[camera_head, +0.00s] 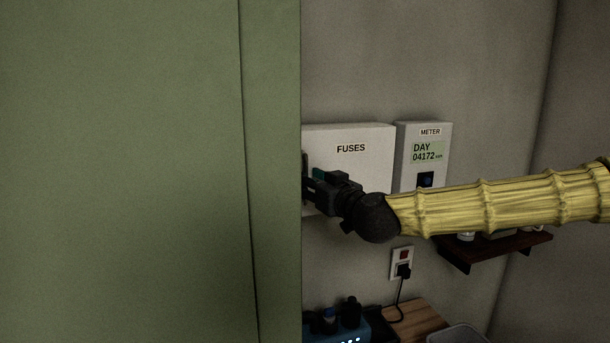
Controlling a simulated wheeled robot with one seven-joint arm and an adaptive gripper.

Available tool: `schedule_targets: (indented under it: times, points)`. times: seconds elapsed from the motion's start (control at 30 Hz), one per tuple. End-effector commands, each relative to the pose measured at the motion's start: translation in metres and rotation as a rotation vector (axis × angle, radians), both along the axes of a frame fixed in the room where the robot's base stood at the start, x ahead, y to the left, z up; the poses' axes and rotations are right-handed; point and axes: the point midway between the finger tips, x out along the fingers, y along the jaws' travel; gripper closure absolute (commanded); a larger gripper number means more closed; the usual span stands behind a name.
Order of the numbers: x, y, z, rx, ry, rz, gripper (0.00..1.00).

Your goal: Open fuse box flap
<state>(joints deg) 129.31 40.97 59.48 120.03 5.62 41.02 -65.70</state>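The fuse box (368,164) is a white box labelled FUSES, fixed to the grey wall just right of a green panel edge. Its front looks flat and closed, and its left edge is partly hidden by the green panel and my gripper. My gripper (309,180) is dark, at the left side of the fuse box front, reached from the right by my yellow-sleeved arm. Its fingertips are partly hidden at the green edge. I cannot tell whether the fingers are open or shut, or whether they touch the flap.
A large green panel (150,170) fills the left half. A meter (430,145) hangs right of the fuse box. Below are a socket with a plug (402,262), a dark shelf (500,250) with small items, and a wooden surface (415,318) beside a blue device (340,330).

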Motion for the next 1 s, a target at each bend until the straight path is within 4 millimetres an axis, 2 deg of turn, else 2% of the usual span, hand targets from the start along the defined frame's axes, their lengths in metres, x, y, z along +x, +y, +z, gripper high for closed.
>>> schedule_targets:
  times: [0.2, 0.43, 0.7, 0.73, 0.9, 1.0]
  points:
    - [0.003, 0.007, 0.01, 0.001, -0.011, -0.002, 0.68]
    - [0.022, 0.011, 0.003, 0.001, -0.003, -0.002, 0.68]
    - [0.026, 0.014, -0.001, 0.0, 0.001, 0.0, 0.68]
    - [0.026, 0.014, 0.0, 0.001, 0.0, 0.0, 0.71]
    - [0.026, 0.013, 0.0, 0.001, 0.0, -0.001, 1.0]
    - [0.025, 0.013, 0.0, 0.001, 0.0, -0.001, 1.0]
